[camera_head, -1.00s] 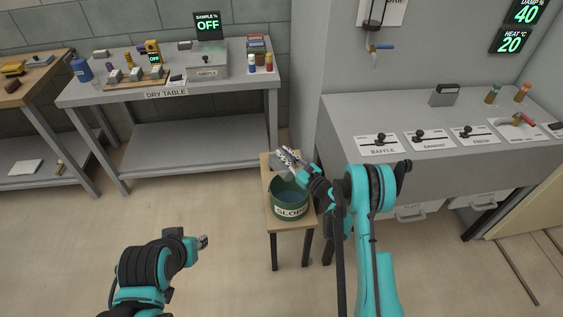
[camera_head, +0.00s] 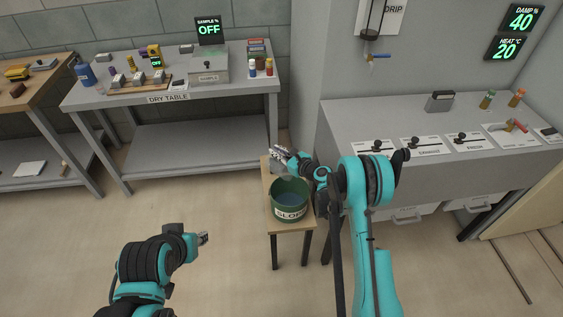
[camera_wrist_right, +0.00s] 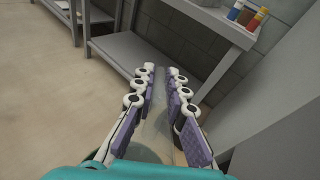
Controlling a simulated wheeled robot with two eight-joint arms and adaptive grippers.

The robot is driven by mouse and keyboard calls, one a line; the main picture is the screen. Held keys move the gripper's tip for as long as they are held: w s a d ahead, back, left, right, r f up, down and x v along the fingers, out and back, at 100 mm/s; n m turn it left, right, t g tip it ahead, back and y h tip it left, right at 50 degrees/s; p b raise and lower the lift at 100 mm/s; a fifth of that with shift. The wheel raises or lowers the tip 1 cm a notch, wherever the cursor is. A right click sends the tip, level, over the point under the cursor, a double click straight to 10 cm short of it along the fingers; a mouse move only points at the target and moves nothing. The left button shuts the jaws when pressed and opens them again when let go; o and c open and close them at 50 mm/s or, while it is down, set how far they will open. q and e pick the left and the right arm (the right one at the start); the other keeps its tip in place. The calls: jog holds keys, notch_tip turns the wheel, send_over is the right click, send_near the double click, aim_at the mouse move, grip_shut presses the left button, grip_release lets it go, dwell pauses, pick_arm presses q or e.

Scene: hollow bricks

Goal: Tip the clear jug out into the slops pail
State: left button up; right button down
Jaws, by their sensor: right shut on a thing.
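The slops pail (camera_head: 291,212) is green, with a SLOPS label and bluish liquid inside. It stands upright on a small wooden stand (camera_head: 288,226). My right gripper (camera_head: 279,154) is shut on the clear jug (camera_head: 277,167), just beyond the pail's far rim. The jug is small and faint in the head view; its tilt and contents I cannot tell. In the right wrist view the see-through jug (camera_wrist_right: 158,128) shows between the two purple-padded fingers (camera_wrist_right: 163,95). My left gripper (camera_head: 203,238) is over open floor at lower left, away from the pail; its jaws are too small to read.
The dry table (camera_head: 185,94) stands at the back left with a sample box and several small items. A grey counter (camera_head: 440,130) with sliders is close on the right, beside a wall corner. The floor left of the stand is clear.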

jog(key=shift+w+a+r+g, duration=0.15)
jog(key=shift+w+a+g, duration=0.05)
jog(key=shift+w+g, duration=0.1)
jog(key=w+a+g+h+p, duration=0.1)
jog(key=w+g+h+p, duration=0.1)
jog(key=p, duration=0.1)
jog(key=shift+a+g, duration=0.3)
jog(key=shift+a, duration=0.05)
jog(key=shift+w+a+f+g+h+p, duration=0.2)
jog(key=shift+g+h+p, duration=0.1)
jog(key=shift+g+h, duration=0.1)
jog(key=shift+w+f+g+h, duration=0.2)
jog(key=shift+w+g+h, duration=0.05)
jog(key=shift+g+h, duration=0.05)
jog(key=shift+w+a+f+g+h+p, duration=0.2)
jog(key=shift+g+h, duration=0.1)
jog(key=shift+g, duration=0.1)
jog(key=shift+w+a+f+g+h+p, duration=0.1)
jog(key=shift+g+h+p, duration=0.1)
jog(key=shift+g+h, duration=0.15)
jog(key=shift+w+f+g+h, duration=0.25)
jog(key=shift+f+g+h, duration=0.45)
jog(key=shift+g, duration=0.35)
jog(key=shift+r, duration=0.1)
